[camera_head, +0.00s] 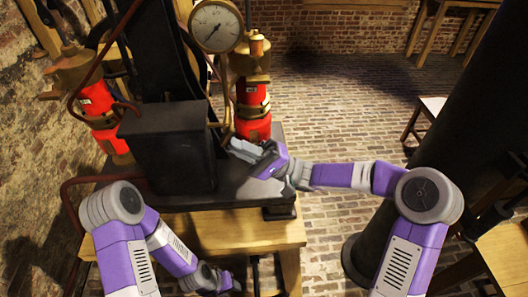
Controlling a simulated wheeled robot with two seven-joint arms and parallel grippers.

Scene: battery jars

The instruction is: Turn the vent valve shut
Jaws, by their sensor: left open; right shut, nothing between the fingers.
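I cannot single out the vent valve with certainty. A red jar (253,126) with a brass top (252,60) stands right of the dark column, and a second red jar (98,101) with a brass top stands left, tilted in the picture. A round white-faced gauge (216,26) sits above, with copper pipes running down from it. My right gripper (240,151) is shut and empty, in front of the lower part of the right jar; I cannot tell whether it touches anything. My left gripper (233,284) is open, low beside the wooden stand, with its fingers hard to see.
A dark box (168,143) stands on a black base plate (240,190) on a wooden stand (235,230). A thick black column (462,120) rises at the right. A stool (433,106) stands behind it. The brick floor (340,110) between the stand and the column is clear.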

